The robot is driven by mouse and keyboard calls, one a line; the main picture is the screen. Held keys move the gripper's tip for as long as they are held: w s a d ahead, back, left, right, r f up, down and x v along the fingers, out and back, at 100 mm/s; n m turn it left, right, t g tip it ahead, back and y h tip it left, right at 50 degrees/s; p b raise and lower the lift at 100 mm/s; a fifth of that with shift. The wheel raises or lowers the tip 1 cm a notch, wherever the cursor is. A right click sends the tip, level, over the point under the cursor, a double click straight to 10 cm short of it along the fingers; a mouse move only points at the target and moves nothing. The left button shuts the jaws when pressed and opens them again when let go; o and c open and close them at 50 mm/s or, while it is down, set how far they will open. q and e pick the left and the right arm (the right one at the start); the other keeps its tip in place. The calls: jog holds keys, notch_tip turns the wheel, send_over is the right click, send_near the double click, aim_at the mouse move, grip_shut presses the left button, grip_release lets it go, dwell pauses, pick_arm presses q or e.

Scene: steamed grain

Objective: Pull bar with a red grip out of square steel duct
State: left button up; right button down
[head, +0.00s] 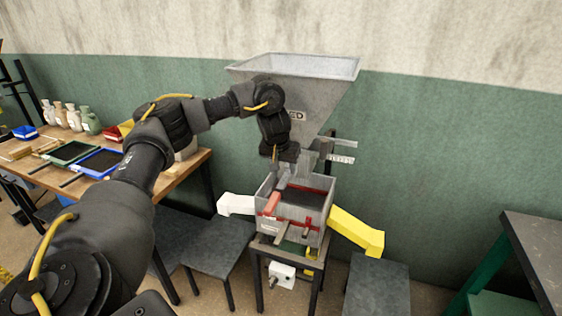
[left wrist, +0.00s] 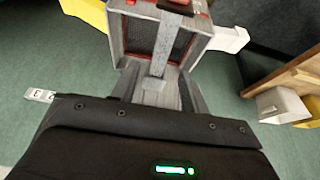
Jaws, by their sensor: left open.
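The square steel duct (head: 308,163) comes down under the grey hopper (head: 310,90), partly hidden behind my left gripper (head: 280,157). A pale bar (head: 281,184) shows below the gripper, with a red grip (head: 272,203) at its near end, over the steel box. In the left wrist view a grey bar (left wrist: 161,48) runs up the picture from the duct (left wrist: 152,92) above the mesh inside the box. The left gripper is open at the duct; its fingertips are mostly hidden, and I cannot tell if they touch the bar. The right gripper is not in view.
The steel box (head: 297,222) stands on a small stand between a white chute (head: 237,205) and a yellow chute (head: 355,232). A wooden workbench (head: 185,165) with trays and bottles is at left. Dark low tables stand on both sides; a green wall is behind.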

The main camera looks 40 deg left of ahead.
aim_at(285, 176)
pick_arm(q)
jog(key=x, duration=0.4)
jog(key=shift+w+f+p, duration=0.15)
jog(key=shift+f+p, duration=0.05)
jog(key=shift+p, duration=0.2)
jog(key=shift+x, duration=0.95)
grip_shut()
jog(key=c, duration=0.8)
grip_release()
grip_shut()
